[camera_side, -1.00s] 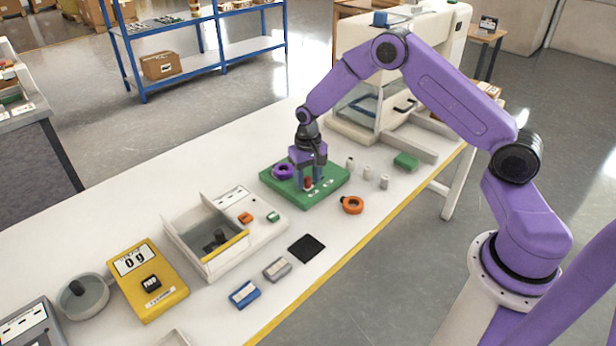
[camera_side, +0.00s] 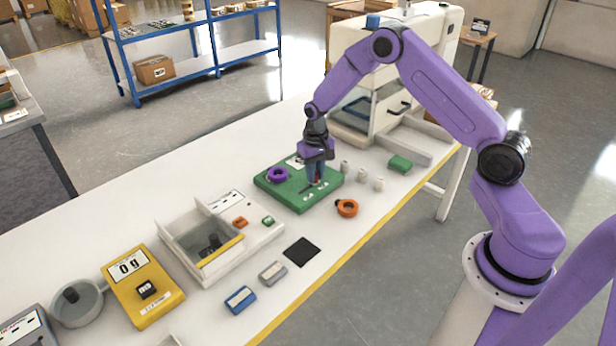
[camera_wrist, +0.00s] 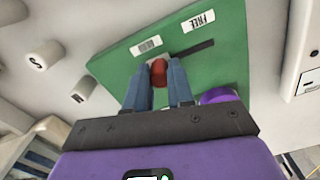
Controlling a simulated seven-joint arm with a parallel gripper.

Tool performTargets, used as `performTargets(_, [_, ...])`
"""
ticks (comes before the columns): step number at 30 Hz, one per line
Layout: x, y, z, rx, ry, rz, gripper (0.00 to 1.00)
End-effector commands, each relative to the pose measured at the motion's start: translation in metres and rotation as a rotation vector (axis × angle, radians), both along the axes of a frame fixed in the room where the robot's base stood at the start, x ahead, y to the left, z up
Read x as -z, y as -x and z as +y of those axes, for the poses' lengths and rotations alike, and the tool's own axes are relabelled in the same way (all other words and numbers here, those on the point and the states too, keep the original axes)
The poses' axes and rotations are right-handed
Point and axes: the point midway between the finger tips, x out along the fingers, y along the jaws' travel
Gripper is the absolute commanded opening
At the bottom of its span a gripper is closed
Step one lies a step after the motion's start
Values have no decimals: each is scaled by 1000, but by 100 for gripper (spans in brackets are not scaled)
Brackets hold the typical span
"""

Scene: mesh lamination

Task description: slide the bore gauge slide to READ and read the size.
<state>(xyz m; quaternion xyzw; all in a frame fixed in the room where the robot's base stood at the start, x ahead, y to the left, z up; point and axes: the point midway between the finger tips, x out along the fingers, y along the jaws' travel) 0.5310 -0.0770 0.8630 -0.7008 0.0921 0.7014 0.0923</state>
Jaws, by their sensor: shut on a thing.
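The green bore gauge block (camera_side: 276,188) lies flat on the bench. Its red slide knob (camera_wrist: 158,70) is between the fingertips of my gripper (camera_wrist: 159,76), which is shut on it. In the wrist view the knob is at the left end of the visible dark slot (camera_wrist: 195,51), away from the label FREE (camera_wrist: 198,20). A second label (camera_wrist: 147,47) is beside the knob; its print is too small to read. In the side view my gripper (camera_side: 316,180) points down onto the block. A purple ring (camera_side: 278,175) sits on the block. A small white panel (camera_side: 295,161) behind it is unreadable.
An orange ring (camera_side: 347,208) lies in front of the block. Several small pale cylinders (camera_side: 362,176) and a green piece (camera_side: 400,163) stand to the right. A walled tray (camera_side: 195,250) and a yellow scale reading 0 g (camera_side: 150,292) are to the left.

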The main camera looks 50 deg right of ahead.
Motion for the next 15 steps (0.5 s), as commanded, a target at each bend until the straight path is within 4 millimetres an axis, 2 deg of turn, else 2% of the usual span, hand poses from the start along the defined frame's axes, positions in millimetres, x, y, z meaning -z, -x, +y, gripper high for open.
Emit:
performTargets(11, [0, 0, -8, 3, 2, -1, 0])
performTargets(12, [0, 0, -8, 4, 2, -1, 35])
performTargets(13, [0, 0, -8, 4, 2, -1, 45])
performTargets(15, [0, 0, -7, 3, 1, -2, 48])
